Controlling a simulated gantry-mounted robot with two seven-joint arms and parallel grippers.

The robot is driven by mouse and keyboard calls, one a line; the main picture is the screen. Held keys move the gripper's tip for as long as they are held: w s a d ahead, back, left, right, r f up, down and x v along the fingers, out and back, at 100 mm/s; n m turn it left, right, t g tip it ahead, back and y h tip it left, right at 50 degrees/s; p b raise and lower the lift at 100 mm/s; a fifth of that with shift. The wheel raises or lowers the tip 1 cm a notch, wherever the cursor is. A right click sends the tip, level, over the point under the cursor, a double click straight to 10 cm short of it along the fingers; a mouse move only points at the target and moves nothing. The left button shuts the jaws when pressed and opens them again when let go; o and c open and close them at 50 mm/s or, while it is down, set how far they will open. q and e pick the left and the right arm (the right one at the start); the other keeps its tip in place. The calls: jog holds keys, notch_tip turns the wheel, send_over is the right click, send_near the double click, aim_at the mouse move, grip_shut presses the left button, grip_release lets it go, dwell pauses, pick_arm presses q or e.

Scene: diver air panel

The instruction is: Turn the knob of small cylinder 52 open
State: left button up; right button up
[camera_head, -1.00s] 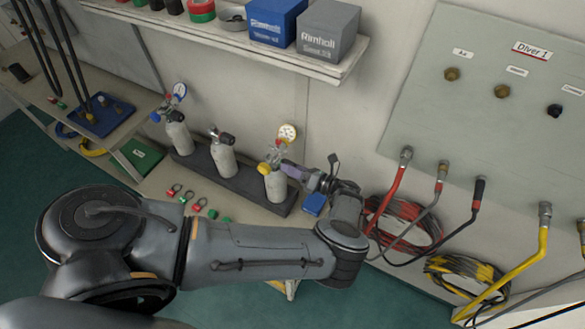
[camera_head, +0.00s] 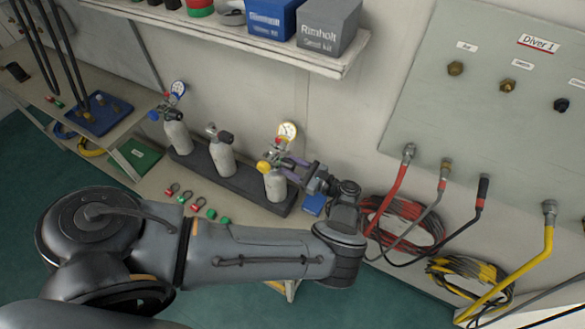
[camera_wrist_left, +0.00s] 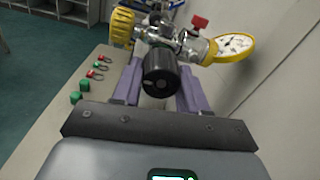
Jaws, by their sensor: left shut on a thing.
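Three small grey cylinders stand in a dark rack (camera_head: 240,184): one with a blue knob and blue gauge (camera_head: 178,137), a middle one without a gauge (camera_head: 222,158), and the right one with a yellow knob and yellow-rimmed gauge (camera_head: 275,187). No number 52 is readable on any. My left gripper (camera_head: 290,169) is at the right cylinder's valve. In the left wrist view its purple fingers (camera_wrist_left: 158,84) are closed on the sides of a black knob (camera_wrist_left: 159,72). The yellow knob (camera_wrist_left: 121,27), red tap (camera_wrist_left: 199,22) and gauge (camera_wrist_left: 234,46) lie just beyond. My right gripper is out of view.
Small red and green fittings (camera_head: 198,204) lie in front of the rack. A shelf (camera_head: 230,40) with boxes overhangs behind. Coiled red hoses (camera_head: 400,222) hang to the right, below the Diver 1 panel (camera_head: 430,120). The wall is close behind the valves.

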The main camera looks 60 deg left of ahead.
pick_arm(q)
jog(key=n, duration=0.3)
jog(key=shift+f+n, duration=0.1)
jog(key=shift+n, duration=0.3)
jog(key=n, duration=0.4)
jog(key=shift+n, duration=0.3)
jog(key=n+b, duration=0.1)
jog(key=n, duration=0.4)
jog(key=shift+a+g+b, duration=0.1)
jog(key=shift+g+b, duration=0.25)
jog(key=shift+g, duration=0.05)
jog(key=shift+w+n, duration=0.1)
jog(key=shift+n, duration=1.7)
jog(key=o, duration=1.1)
